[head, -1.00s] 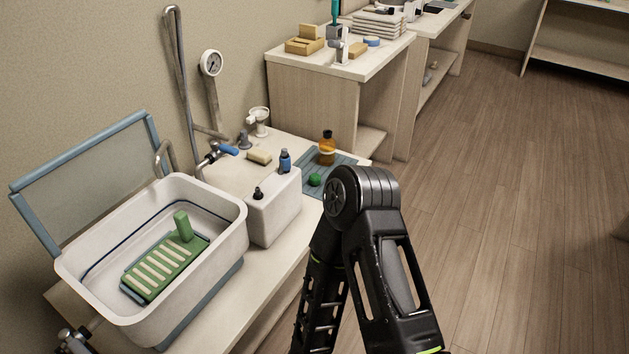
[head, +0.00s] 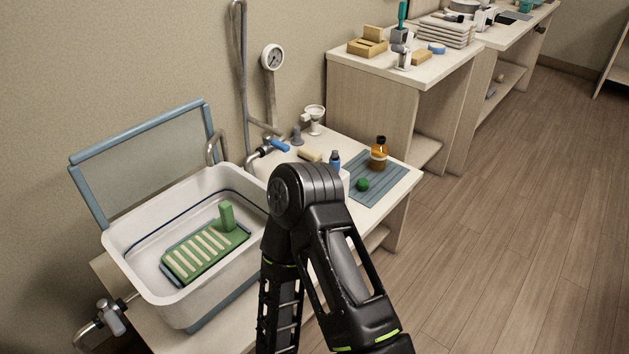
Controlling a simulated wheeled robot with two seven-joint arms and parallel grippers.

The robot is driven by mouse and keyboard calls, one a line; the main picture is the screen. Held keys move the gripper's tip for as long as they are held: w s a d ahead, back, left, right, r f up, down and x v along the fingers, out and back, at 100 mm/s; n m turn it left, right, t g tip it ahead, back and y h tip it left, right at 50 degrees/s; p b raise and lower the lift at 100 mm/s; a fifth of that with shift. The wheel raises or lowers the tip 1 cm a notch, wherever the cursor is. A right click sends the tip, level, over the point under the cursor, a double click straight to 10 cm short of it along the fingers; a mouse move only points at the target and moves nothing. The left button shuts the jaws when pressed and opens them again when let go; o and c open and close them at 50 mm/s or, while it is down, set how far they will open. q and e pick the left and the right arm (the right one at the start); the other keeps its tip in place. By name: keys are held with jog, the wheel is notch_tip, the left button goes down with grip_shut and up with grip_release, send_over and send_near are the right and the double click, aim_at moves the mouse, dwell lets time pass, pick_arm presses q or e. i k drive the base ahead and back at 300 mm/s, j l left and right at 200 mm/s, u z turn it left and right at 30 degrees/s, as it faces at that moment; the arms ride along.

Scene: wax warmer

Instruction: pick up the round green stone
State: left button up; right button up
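The round green stone (head: 362,184) rests on the blue-grey slatted mat (head: 393,186) at the right end of the counter. It sits near the mat's left side, in front of an amber bottle (head: 379,155) and right of a small blue bottle (head: 335,160). One of my black arms stands in the middle foreground, its bent joint left of the stone and partly covering the white box by the basin. The stone itself is in plain sight. Neither gripper shows in the head view.
A white basin (head: 123,232) holds a green ribbed board (head: 205,247) with an upright green block. A blue-framed panel (head: 143,167) stands behind it. A tap with a blue handle (head: 279,146) and a pale bar (head: 310,155) are near the wall. The wooden floor at right is clear.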

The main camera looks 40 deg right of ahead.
aim_at(363, 183)
jog(key=l+u, duration=0.35)
jog(key=k+l+u, duration=0.1)
jog(key=l+u, duration=0.25)
jog(key=k+l+u, duration=0.1)
jog(key=l+u, duration=0.2)
jog(key=l, duration=0.15)
jog(key=k+l, duration=0.2)
jog(key=l, duration=0.3)
jog(key=k+l+u, duration=0.15)
jog(key=l, duration=0.35)
jog(key=k+l, duration=0.25)
jog(key=l, duration=0.25)
jog(key=k+l+u, duration=0.15)
jog(key=l, duration=0.3)
jog(key=k+l, duration=0.3)
jog(key=l, duration=0.15)
jog(key=k+l+u, duration=0.15)
jog(key=l, duration=0.3)
jog(key=k+l, duration=0.35)
jog(key=l+u, duration=0.05)
jog(key=l, duration=0.05)
